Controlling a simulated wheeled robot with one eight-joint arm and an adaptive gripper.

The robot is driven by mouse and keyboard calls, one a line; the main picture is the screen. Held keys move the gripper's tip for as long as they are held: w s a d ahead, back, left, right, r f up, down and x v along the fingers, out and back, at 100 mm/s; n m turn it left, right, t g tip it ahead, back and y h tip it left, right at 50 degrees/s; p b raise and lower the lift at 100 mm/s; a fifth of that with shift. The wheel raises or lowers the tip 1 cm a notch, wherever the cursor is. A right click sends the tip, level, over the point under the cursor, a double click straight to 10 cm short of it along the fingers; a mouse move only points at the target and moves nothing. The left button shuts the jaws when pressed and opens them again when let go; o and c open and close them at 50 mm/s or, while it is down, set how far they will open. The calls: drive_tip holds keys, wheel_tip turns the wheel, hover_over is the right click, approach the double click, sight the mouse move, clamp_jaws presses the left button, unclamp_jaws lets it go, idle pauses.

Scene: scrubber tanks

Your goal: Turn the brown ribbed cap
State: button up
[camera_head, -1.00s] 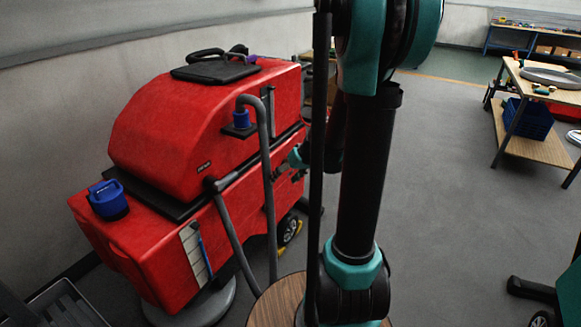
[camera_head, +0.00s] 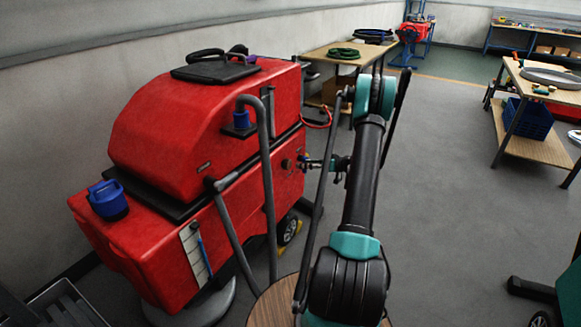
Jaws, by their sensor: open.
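The red scrubber machine (camera_head: 190,120) stands at the left. A small dark brownish round fitting (camera_head: 286,164) sits on the right end of its lower red tank and looks like the brown ribbed cap. Its ribs are too small to make out. My gripper (camera_head: 304,163) is open, level with this fitting and just to its right, pointing left at it. A small gap seems to lie between them, but I cannot tell whether the fingertips touch it.
A grey hose (camera_head: 266,180) runs up the machine's side, left of the fitting. A blue cap (camera_head: 108,200) sits on the machine's front left. A red cable (camera_head: 318,124) loops near my gripper. A wooden table (camera_head: 345,52) stands behind. Open floor lies to the right.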

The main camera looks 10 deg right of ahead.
drive_tip(key=d+f+n+t+y, duration=0.2)
drive_tip(key=d+f+t, duration=0.1)
drive_tip(key=d+f, duration=0.4)
approach(290, 165)
drive_tip(key=x, duration=0.9)
drive_tip(key=shift+a+r, duration=0.2)
drive_tip(key=shift+a, duration=0.1)
drive_tip(key=c, duration=1.2)
drive_tip(key=shift+o, duration=0.2)
